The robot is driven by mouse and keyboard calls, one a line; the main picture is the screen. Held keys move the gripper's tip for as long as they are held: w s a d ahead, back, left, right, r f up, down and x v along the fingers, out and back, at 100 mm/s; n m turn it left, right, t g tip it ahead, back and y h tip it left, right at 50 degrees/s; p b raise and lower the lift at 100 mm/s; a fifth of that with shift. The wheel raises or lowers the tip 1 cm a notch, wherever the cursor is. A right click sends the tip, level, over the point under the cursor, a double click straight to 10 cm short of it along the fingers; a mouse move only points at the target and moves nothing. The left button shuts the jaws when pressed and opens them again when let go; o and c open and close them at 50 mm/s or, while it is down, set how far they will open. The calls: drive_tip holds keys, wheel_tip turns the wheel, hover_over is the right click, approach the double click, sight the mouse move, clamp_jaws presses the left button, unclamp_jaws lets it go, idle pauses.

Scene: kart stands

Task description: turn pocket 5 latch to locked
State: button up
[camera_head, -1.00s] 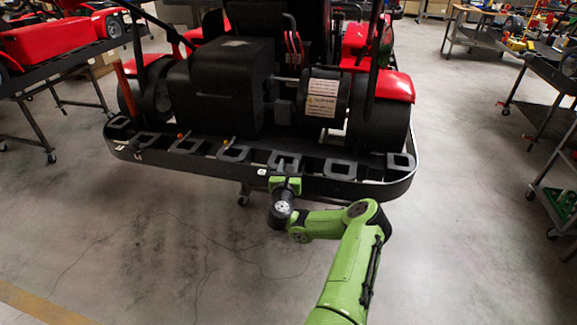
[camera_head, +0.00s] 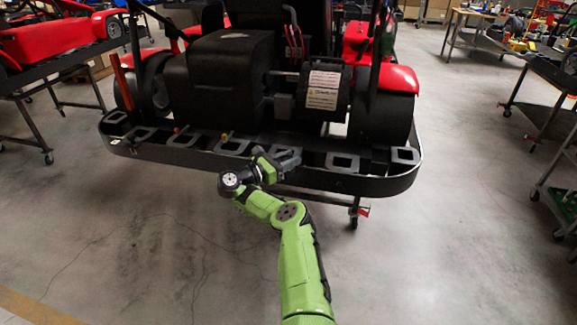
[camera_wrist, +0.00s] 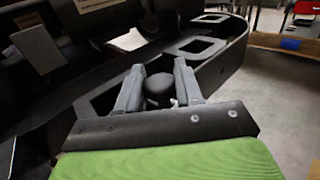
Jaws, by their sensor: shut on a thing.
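My gripper (camera_head: 284,158) is at the row of pockets on the rear black bumper tray (camera_head: 388,186) of the kart stand. In the wrist view my gripper (camera_wrist: 160,76) has its two grey fingers on either side of a dark rounded knob (camera_wrist: 158,92), which appears to be the latch. The fingers are closed on it. My gripper covers the pocket there, the fifth from the left in the head view. No pocket number or lock mark is readable, so the latch's angle cannot be told.
Square-rimmed pockets lie left (camera_head: 234,147) and right (camera_head: 342,162) of my gripper. Above them are the kart's black housing (camera_head: 215,85) and a labelled cylinder (camera_head: 323,90). Carts (camera_head: 540,90) stand at the right. The floor before the tray is clear.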

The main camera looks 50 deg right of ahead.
drive_tip(key=shift+r+m+g+y+b, duration=0.3)
drive_tip(key=shift+m+g+b, duration=0.3)
drive_tip(key=shift+g, duration=0.2)
drive_tip(key=o, duration=1)
drive_tip(key=shift+c, duration=0.2)
drive_tip(key=shift+f, duration=0.1)
drive_tip(key=shift+w+a+p, duration=0.2)
drive_tip(key=shift+a+p, duration=0.15)
drive_tip(key=shift+p, duration=0.7)
drive_tip(key=p+v, duration=0.6)
drive_tip(key=v, duration=0.9)
drive_tip(key=shift+p, duration=0.35)
